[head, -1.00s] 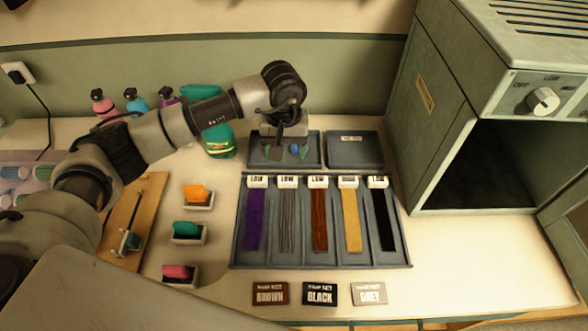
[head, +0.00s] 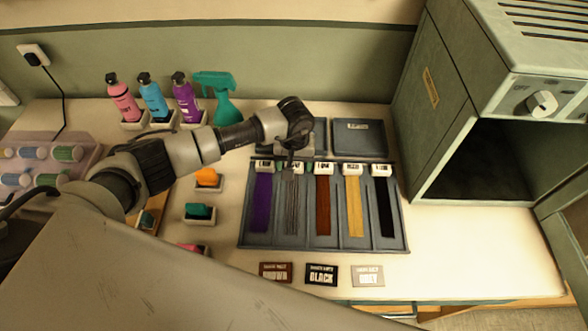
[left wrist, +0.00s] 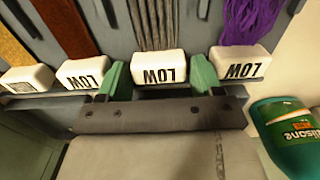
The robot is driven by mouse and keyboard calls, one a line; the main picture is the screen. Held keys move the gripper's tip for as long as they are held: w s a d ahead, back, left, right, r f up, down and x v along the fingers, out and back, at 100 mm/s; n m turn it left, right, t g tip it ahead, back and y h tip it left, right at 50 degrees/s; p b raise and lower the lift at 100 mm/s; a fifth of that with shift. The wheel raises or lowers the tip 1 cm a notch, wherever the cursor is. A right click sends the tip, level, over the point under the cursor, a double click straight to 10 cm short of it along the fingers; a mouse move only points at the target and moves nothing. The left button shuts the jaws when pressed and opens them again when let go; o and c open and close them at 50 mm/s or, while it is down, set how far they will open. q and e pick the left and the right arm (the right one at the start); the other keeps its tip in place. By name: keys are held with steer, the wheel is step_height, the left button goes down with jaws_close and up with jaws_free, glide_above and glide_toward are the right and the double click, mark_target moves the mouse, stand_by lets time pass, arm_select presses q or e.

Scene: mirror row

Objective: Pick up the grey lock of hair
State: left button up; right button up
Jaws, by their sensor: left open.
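The grey lock of hair (head: 291,205) lies in a slot of the dark tray (head: 246,240), between the purple lock (head: 262,205) and the brown lock (head: 322,205). In the left wrist view the grey lock (left wrist: 157,25) runs away from its white tag marked LOW (left wrist: 158,64). My left gripper (head: 290,168) is over the tag end of the grey lock. It is open, and its green fingertips (left wrist: 160,72) stand either side of the tag. I cannot tell if they touch it. In the head view the gripper hides that tag. My right gripper is not in view.
A yellow lock (head: 352,205) and a black lock (head: 385,208) lie further right. A grey cabinet (head: 432,100) is at right. Brown, black and grey cards (head: 321,275) lie in front.

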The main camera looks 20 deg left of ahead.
arm_select(q)
steer(key=shift+c, duration=0.3)
steer(key=c, duration=0.7)
steer(key=shift+o, duration=0.2)
